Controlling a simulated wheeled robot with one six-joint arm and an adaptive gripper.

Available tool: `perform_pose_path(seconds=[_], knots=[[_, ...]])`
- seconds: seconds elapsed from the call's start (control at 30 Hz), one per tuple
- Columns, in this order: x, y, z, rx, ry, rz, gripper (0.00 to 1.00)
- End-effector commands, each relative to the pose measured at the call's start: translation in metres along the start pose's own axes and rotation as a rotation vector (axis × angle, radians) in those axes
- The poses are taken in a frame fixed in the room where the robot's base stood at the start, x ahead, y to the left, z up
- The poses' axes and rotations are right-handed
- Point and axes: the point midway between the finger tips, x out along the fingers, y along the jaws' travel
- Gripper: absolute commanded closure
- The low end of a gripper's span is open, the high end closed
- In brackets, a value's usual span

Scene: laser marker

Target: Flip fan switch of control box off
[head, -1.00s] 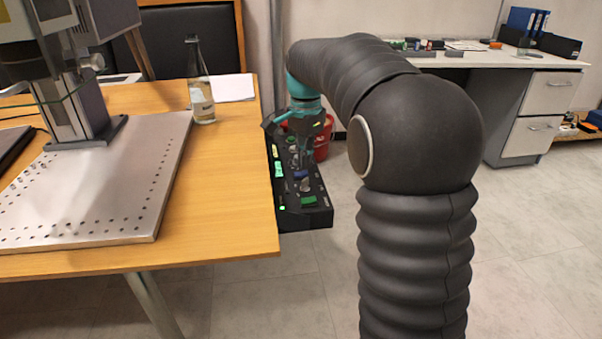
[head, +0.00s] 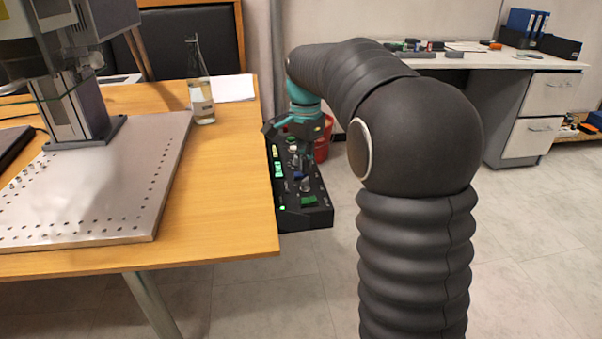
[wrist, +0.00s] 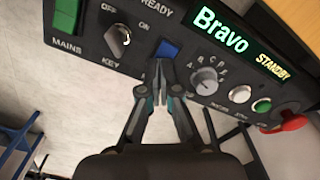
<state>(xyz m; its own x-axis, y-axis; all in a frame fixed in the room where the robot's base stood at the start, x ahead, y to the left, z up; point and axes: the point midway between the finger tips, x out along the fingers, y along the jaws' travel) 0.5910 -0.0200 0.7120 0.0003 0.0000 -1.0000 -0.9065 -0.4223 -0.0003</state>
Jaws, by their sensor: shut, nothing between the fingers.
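The black control box (head: 318,215) is at the right edge of the wooden table in the head view. In the wrist view its panel (wrist: 138,60) shows a green MAINS rocker (wrist: 66,16), a key switch (wrist: 118,38), a blue switch (wrist: 168,50) and a rotary knob (wrist: 205,80). No fan label is readable; the blue switch's label is out of sight. My gripper (wrist: 160,68) is shut and empty, its tips just below the blue switch in the picture. I cannot tell whether they touch it. In the head view my gripper (head: 303,158) is over the box, partly blurred into it.
The panel also has a lit display (wrist: 238,42) reading Bravo and STANDBY, small buttons (wrist: 262,105) and a red mushroom button (wrist: 291,121). A bottle (head: 201,95) stands on the wooden table (head: 225,190). A red bucket (head: 322,148) is behind the box.

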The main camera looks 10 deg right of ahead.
Motion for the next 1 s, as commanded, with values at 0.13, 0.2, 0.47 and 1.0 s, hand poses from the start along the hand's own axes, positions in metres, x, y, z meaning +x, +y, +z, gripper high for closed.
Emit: perform_pose_path(seconds=[0.13, 0.2, 0.47, 1.0], knots=[[0.003, 0.000, 0.000, 0.000, 0.000, 0.000, 1.00], [0.003, 0.000, 0.000, 0.000, 0.000, 0.000, 1.00], [0.000, 0.000, 0.000, 0.000, 0.000, 0.000, 1.00], [-0.037, 0.000, 0.000, 0.000, 0.000, 0.000, 1.00]])
